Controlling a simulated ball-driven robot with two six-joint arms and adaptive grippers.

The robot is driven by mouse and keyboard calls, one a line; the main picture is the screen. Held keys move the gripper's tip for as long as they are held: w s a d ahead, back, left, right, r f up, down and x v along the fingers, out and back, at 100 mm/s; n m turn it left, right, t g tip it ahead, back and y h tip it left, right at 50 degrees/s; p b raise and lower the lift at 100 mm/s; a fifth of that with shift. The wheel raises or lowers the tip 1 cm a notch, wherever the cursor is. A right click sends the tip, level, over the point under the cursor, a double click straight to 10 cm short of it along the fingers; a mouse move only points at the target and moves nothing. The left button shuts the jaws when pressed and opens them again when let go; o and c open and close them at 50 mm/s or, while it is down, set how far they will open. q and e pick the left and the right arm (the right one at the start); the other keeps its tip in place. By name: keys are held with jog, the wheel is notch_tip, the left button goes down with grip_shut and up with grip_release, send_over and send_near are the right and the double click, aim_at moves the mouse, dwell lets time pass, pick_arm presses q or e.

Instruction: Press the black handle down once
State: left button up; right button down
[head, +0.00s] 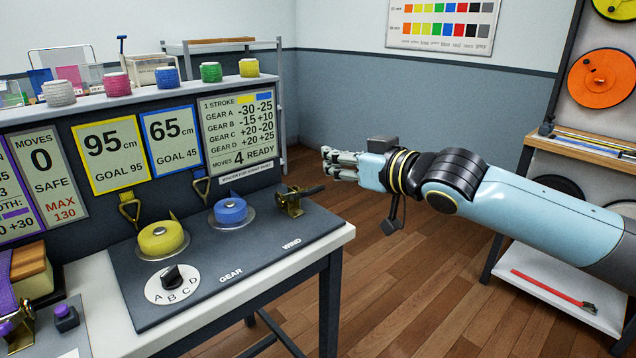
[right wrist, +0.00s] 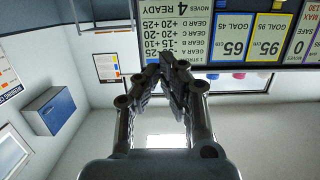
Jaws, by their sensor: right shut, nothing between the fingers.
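The black handle (head: 308,191) sticks out to the right from a brass bracket (head: 289,203) on the dark panel, by the word WIND. My right gripper (head: 328,163) is shut and empty, in the air above and to the right of the handle, apart from it. In the right wrist view the fingers of this gripper (right wrist: 161,72) meet at their tips, and the handle does not show there. My left gripper is in neither view.
The dark panel (head: 205,276) also carries a yellow spool (head: 160,238), a blue spool (head: 231,211) and a gear dial with a black knob (head: 172,276). Number boards (head: 240,130) stand behind it.

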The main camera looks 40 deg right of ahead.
aim_at(318, 186)
jog(key=w+f, duration=0.1)
jog(key=w+f+b, duration=0.1)
jog(key=w, duration=0.1)
jog(key=w+f, duration=0.2)
jog(key=shift+w+a+b, duration=0.2)
jog(key=shift+b, duration=0.15)
jog(key=shift+s+f, duration=0.3)
jog(key=shift+f, duration=0.15)
